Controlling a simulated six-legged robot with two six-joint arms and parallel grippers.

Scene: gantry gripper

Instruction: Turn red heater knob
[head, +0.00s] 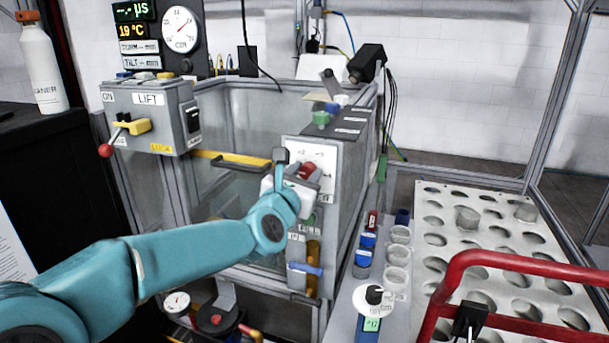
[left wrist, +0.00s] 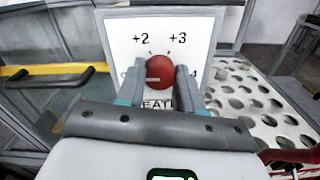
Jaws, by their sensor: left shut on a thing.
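The red heater knob (left wrist: 147,84) sits on a white dial plate (left wrist: 190,32) marked +2 and +3, with part of the word HEATER below. In the left wrist view my left gripper (left wrist: 158,90) has one finger on each side of the knob and is shut on it. In the head view the red knob (head: 307,171) shows at the tip of my left gripper (head: 296,178), on the front of a grey control box (head: 345,150). The gripper hides part of the plate. My right gripper does not show in either view.
A grey LIFT box (head: 150,112) with a red-tipped lever stands to the left. A yellow-and-black handle (head: 235,160) crosses the glass tank behind my arm. A perforated rack (head: 470,235) and a red rail (head: 520,262) are at the right. A blue-handled valve (head: 305,268) is below the knob.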

